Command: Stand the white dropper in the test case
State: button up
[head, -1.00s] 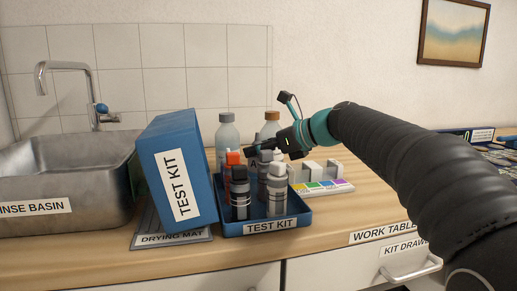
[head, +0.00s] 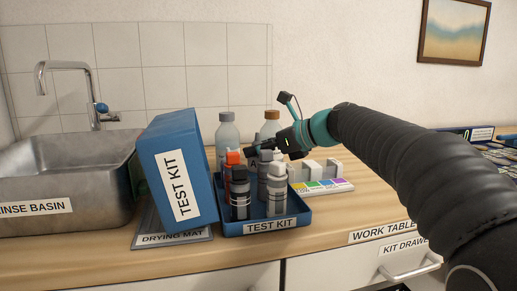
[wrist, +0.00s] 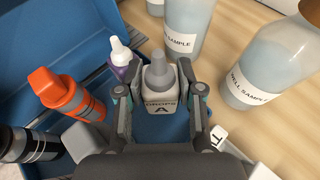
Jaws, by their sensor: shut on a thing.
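My gripper (wrist: 158,100) is shut on a pale dropper bottle with a grey nozzle, the white dropper (wrist: 160,78). Its label reads DROPS A and it stands roughly upright between the fingers. In the head view my gripper (head: 254,152) is over the back part of the blue test case tray (head: 264,226), labelled TEST KIT. The tray's blue floor shows around the dropper in the wrist view. The dropper's base is hidden, so I cannot tell whether it touches the floor.
The tray holds an orange bottle (wrist: 58,92), a purple white-capped bottle (wrist: 122,62), a black-capped bottle (head: 240,192) and a grey-capped bottle (head: 276,190). Sample bottles (wrist: 268,66) stand behind. The blue case lid (head: 180,172) leans at left; a colour card (head: 322,186) lies right.

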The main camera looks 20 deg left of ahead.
aim_at(258, 133)
jog(key=shift+f+b, duration=0.65)
jog(key=shift+f, duration=0.6)
dwell(0.4)
jog(key=o, duration=1.7)
jog(key=shift+r+p, duration=0.9)
jog(key=shift+r, duration=3.6)
